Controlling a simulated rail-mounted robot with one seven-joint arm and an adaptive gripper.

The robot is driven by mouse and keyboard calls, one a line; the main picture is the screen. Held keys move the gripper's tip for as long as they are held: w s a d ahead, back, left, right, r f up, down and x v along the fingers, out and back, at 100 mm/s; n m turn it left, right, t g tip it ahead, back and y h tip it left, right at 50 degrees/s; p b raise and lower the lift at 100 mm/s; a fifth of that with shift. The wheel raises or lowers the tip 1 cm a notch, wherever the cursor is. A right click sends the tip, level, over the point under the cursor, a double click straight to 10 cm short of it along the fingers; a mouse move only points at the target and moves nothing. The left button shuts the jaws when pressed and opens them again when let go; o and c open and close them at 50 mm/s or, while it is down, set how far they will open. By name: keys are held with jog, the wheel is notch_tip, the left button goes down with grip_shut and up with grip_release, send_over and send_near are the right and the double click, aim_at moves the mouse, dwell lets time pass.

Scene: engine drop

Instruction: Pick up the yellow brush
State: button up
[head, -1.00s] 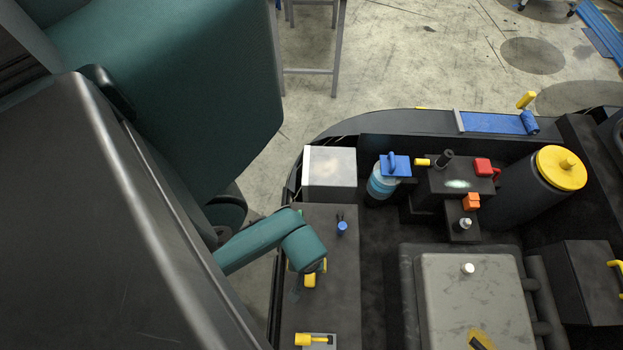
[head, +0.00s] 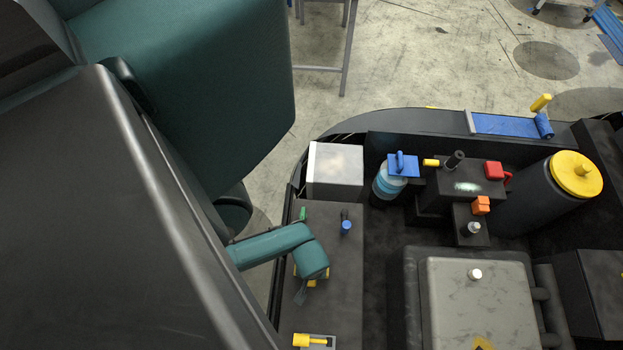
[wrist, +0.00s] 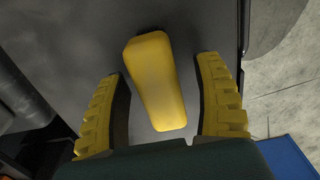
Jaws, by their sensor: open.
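In the wrist view a yellow tapered block (wrist: 155,82), apparently the yellow brush's handle, lies over a dark grey surface between the two yellow ribbed fingers of my gripper (wrist: 160,66). The fingers are spread, with a gap on each side of the block. In the head view my gripper (head: 311,281) is over the dark bench top on the left, mostly hidden under my green wrist. A small dark grey piece (head: 300,296) shows beside it; I cannot tell whether it belongs to the brush.
A yellow-handled tool (head: 309,340) lies at the near end of the bench top (head: 337,275). A blue-capped item (head: 346,227) and a small green item (head: 302,213) are farther up it. A silver box (head: 336,170) stands at the far end.

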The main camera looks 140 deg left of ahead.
jog(key=shift+f, duration=0.2)
dwell(0.5)
grip_shut()
